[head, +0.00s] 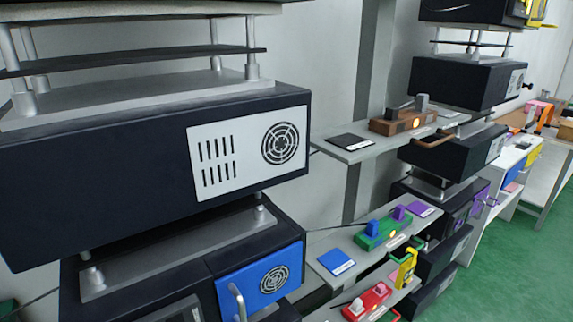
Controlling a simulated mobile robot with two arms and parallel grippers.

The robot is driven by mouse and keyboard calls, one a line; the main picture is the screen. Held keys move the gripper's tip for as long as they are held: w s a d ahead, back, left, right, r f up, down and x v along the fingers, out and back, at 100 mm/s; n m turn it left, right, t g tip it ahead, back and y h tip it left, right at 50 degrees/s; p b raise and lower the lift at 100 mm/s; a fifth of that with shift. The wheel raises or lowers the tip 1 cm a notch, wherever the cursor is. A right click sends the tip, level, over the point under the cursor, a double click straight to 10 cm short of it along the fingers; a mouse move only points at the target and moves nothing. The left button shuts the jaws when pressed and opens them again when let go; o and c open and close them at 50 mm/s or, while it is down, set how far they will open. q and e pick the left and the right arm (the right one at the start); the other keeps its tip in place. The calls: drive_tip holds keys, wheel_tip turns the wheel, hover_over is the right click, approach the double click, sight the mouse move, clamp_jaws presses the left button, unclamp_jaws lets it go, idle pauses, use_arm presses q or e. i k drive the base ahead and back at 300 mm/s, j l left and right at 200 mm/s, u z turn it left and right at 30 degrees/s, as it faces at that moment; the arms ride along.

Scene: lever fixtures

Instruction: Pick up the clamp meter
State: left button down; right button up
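I cannot make out a clamp meter for certain. A small yellow object with a dark patch (405,268) stands beside the lower shelf, right of centre; its shape is too small to name surely. Neither of my grippers shows in the head view.
Large dark cabinets (120,170) fill the left. A green lever fixture (382,232) and a red one (366,301) sit on low grey shelves. A brown fixture (402,122) sits on an upper shelf (362,153). Open green floor (512,268) lies at the right.

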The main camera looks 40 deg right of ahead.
sight(406, 270)
drive_tip(key=z, duration=2.15)
